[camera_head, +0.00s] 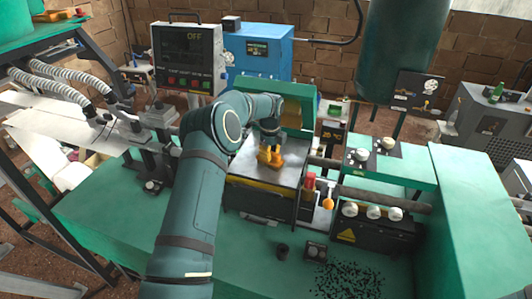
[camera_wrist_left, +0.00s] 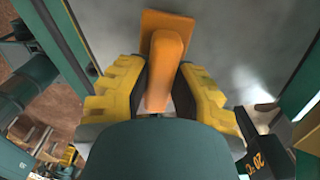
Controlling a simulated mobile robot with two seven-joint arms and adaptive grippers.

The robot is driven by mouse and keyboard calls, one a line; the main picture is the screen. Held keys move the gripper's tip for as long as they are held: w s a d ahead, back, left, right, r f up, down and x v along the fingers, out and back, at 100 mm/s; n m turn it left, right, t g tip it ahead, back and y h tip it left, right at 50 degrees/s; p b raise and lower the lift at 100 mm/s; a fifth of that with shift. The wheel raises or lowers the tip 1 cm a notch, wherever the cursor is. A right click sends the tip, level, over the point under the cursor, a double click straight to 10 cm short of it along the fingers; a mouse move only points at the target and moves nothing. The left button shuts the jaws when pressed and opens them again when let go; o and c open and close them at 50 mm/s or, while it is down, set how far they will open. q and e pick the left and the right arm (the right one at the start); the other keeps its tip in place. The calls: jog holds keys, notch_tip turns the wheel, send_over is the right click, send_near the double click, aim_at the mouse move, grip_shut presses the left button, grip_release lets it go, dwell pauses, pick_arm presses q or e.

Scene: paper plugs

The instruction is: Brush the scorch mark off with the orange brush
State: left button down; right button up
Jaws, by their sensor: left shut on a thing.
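My left gripper (camera_head: 269,154) is over the flat grey metal plate (camera_head: 288,178) of the machine in the middle. Its yellow fingers are shut on the handle of the orange brush (camera_wrist_left: 166,62), seen close up in the left wrist view. The brush's flat head points away from the gripper, over the plate (camera_wrist_left: 225,45); I cannot tell whether it touches. I cannot make out a clear scorch mark; the plate shows only soft bright and dark patches, and the arm and brush hide part of it. My right gripper is not in view.
A green raised lid (camera_head: 302,103) stands behind the plate. A red button (camera_head: 310,181) and an orange knob (camera_head: 328,203) are to its right. Dark pellets (camera_head: 348,280) lie on the green bench in front. A control screen (camera_head: 188,58) stands at the left.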

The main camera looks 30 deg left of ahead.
aim_at(259, 156)
pick_arm(q)
jog(key=shift+w+d, duration=0.25)
jog(key=shift+d, duration=0.7)
jog(key=shift+s+a, duration=0.25)
jog(key=shift+a, duration=0.75)
jog(key=shift+s+a, duration=0.25)
jog(key=shift+a, duration=0.75)
jog(key=shift+s+a, duration=0.25)
jog(key=shift+a, duration=0.75)
notch_tip(259, 156, up, 2)
jog(key=shift+r+p, duration=0.15)
jog(key=shift+p, duration=0.3)
jog(key=shift+r, duration=1.85)
jog(key=shift+r, duration=1.55)
